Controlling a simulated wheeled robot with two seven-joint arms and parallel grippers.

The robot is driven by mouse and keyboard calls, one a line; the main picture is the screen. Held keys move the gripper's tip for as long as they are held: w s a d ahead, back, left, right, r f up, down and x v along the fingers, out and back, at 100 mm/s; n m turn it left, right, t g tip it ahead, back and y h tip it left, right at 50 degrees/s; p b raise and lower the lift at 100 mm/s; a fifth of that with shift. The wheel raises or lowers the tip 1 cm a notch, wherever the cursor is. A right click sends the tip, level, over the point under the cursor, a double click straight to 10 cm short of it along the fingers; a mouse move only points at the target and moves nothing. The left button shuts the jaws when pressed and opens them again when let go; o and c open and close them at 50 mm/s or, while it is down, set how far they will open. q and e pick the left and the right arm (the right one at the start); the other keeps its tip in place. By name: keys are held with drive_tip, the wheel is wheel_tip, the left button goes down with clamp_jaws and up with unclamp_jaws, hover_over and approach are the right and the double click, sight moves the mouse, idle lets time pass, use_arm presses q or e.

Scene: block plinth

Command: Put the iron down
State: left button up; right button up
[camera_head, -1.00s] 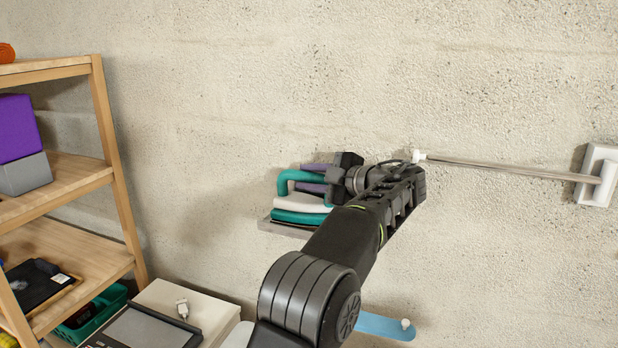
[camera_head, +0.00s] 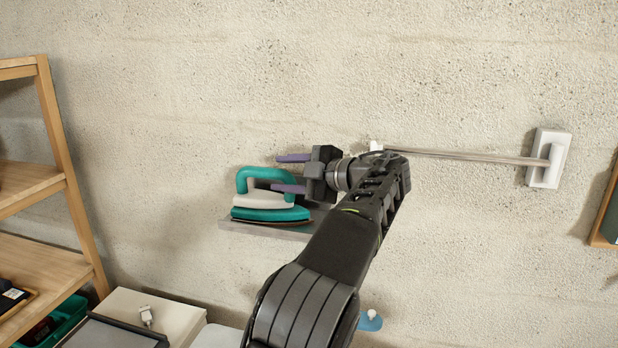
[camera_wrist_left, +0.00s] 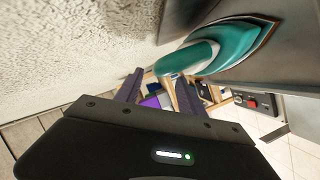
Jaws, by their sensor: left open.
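The teal and white iron (camera_head: 268,203) rests flat on a small grey wall shelf (camera_head: 236,226) in the head view. In the left wrist view the iron (camera_wrist_left: 230,52) fills the upper right, with its handle near the finger on the right. My left gripper (camera_head: 283,173) is open, its two purple fingers pointing left. They are at the upper right of the iron and hold nothing. The lower finger overlaps the handle in the head view; I cannot tell whether it touches. My arm hides the shelf's right part. My right gripper is not in view.
A metal rail (camera_head: 470,156) runs along the wall to the right, behind my arm. A wooden rack (camera_head: 62,150) stands at the left. A pale box (camera_head: 165,315) with a dark-framed tray is below. A blue piece (camera_head: 370,321) shows under my arm.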

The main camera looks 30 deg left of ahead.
use_arm(q)
drive_tip(key=v, duration=0.7)
idle(0.8)
